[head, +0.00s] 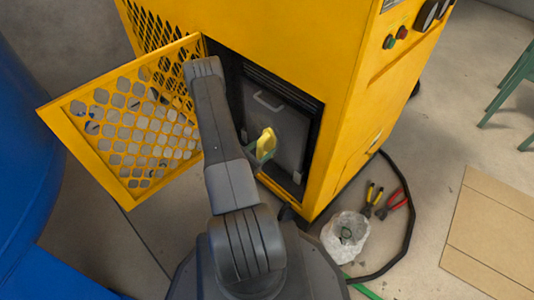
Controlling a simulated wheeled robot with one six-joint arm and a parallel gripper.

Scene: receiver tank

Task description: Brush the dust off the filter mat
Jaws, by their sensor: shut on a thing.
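The filter mat (283,122) looks like a dark grey panel, with a pale handle near its top. It sits upright inside the open bay of the yellow cabinet (350,110). My gripper (263,154) is mostly hidden by my arm. It is shut on a yellow thing, seemingly the brush (267,139), in front of the mat. I cannot tell whether the brush touches the mat. The mat's left part is hidden behind my arm, and dust on it is too fine to make out.
The mesh door (125,118) stands open on the left, beside a blue tank (25,140). A whitish bag (345,236), yellow-handled pliers (372,199), red-handled pliers (392,203) and a black hose (408,222) lie on the floor. Cardboard (495,235) lies at the right.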

